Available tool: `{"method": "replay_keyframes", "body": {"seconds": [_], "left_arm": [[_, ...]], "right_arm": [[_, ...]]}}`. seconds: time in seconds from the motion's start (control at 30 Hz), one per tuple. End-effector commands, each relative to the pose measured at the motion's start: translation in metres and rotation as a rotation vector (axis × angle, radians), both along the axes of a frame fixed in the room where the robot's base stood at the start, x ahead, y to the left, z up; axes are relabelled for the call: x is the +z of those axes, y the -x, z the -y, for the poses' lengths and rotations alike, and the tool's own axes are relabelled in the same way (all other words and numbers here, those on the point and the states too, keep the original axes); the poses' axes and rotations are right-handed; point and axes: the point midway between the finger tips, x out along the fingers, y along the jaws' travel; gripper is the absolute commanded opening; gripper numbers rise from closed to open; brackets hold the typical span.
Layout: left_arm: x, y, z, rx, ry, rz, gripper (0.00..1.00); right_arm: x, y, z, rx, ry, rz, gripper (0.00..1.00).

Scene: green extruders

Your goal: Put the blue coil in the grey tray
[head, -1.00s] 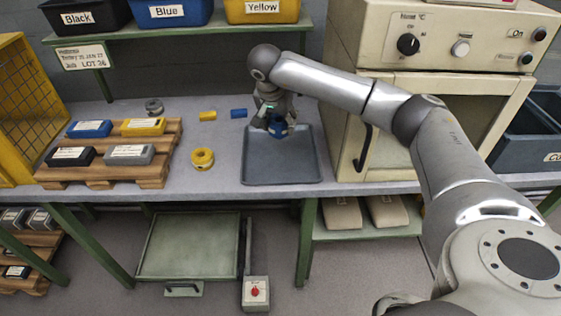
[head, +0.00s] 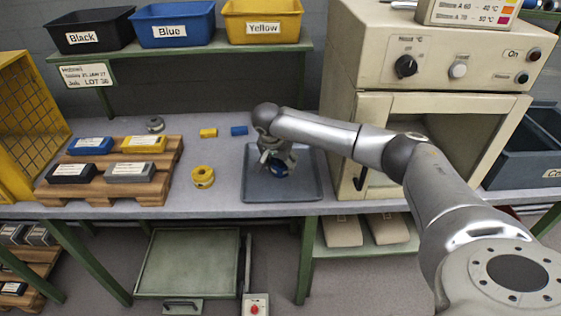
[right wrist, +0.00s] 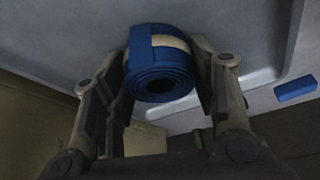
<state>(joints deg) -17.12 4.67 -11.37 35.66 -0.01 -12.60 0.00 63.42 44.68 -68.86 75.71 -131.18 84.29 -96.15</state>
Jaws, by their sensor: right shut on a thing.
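The blue coil (head: 278,171) is a rolled blue band with a pale patch; it shows end-on in the right wrist view (right wrist: 163,72). My right gripper (head: 272,160) is shut on it, with one finger on each side. The coil is over the middle of the grey tray (head: 302,187), low over its floor; I cannot tell whether it touches. The tray lies flat on the bench, left of the oven. My left gripper is not in view.
A beige oven (head: 430,120) stands right of the tray. A yellow coil (head: 203,177) and a wooden pallet with labelled blocks (head: 150,188) are to the left. Small yellow (head: 208,133) and blue (head: 239,131) blocks lie behind. Labelled bins (head: 172,25) stand on the shelf above.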

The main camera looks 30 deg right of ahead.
Motion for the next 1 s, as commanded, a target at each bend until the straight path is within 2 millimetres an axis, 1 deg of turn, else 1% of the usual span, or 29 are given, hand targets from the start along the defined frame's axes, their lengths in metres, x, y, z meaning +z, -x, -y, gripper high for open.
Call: {"method": "replay_keyframes", "body": {"seconds": [0.1,0.23,0.27,0.4,0.77,0.8,0.87,1.0], "left_arm": [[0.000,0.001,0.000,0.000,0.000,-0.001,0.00],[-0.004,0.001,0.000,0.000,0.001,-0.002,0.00],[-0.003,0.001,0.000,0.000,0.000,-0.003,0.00],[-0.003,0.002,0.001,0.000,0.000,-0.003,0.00],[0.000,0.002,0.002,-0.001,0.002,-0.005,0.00],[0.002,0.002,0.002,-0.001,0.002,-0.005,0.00],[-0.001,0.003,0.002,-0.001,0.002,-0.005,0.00],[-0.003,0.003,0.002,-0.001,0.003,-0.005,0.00]], "right_arm": [[0.001,0.000,0.000,0.000,-0.001,0.001,0.26],[-0.004,0.000,0.000,0.000,0.000,0.000,0.26],[-0.003,0.000,0.000,0.000,0.000,0.000,0.56],[-0.002,0.000,0.000,0.000,-0.001,-0.001,0.74],[0.000,0.000,0.000,0.000,-0.001,-0.001,0.74],[0.003,0.000,0.000,0.000,-0.001,-0.001,0.74],[0.008,0.001,-0.003,0.002,-0.001,0.001,0.74],[0.032,0.007,-0.011,0.003,-0.001,0.005,0.74]]}}
